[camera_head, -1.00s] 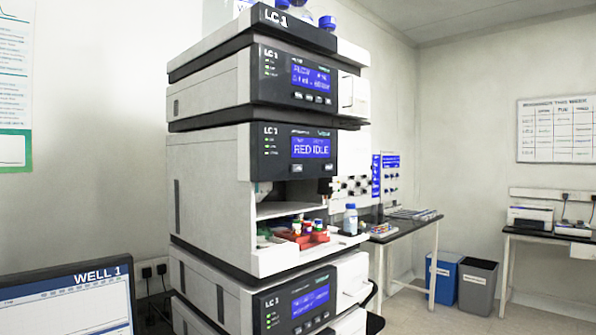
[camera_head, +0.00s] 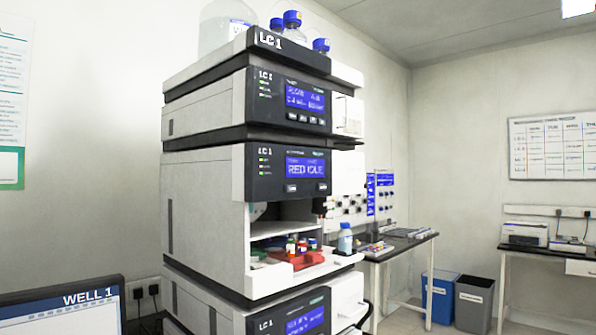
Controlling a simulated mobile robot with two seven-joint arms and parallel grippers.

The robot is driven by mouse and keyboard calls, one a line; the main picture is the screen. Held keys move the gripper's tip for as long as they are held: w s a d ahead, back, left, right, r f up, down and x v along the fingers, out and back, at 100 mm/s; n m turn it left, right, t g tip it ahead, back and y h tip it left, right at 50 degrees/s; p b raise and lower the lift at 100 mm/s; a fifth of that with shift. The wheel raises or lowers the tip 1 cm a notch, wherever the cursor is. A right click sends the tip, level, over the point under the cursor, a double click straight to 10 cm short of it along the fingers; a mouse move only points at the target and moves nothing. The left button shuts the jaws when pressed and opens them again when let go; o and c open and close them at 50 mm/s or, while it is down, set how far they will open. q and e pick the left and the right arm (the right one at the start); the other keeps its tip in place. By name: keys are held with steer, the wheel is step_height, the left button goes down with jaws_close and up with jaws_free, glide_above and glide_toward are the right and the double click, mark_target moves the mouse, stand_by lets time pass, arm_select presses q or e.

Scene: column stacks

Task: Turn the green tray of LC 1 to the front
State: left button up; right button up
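The LC 1 stack (camera_head: 205,205) stands in the middle of the view. Its autosampler display (camera_head: 306,168) reads "RED IDLE". In the open bay below, a red tray (camera_head: 299,260) with several capped vials (camera_head: 291,246) faces the front. A small bit of green (camera_head: 258,253) shows at the left inside the bay, mostly hidden by the housing wall; I cannot tell its full shape. Neither of my grippers is in view.
A blue-capped bottle (camera_head: 345,240) stands at the bay's right. Blue-capped solvent bottles (camera_head: 292,27) stand on top. A monitor (camera_head: 75,308) marked "WELL 1" is at lower left. A bench (camera_head: 402,246), a blue bin (camera_head: 440,296) and a grey bin (camera_head: 474,303) stand behind at right.

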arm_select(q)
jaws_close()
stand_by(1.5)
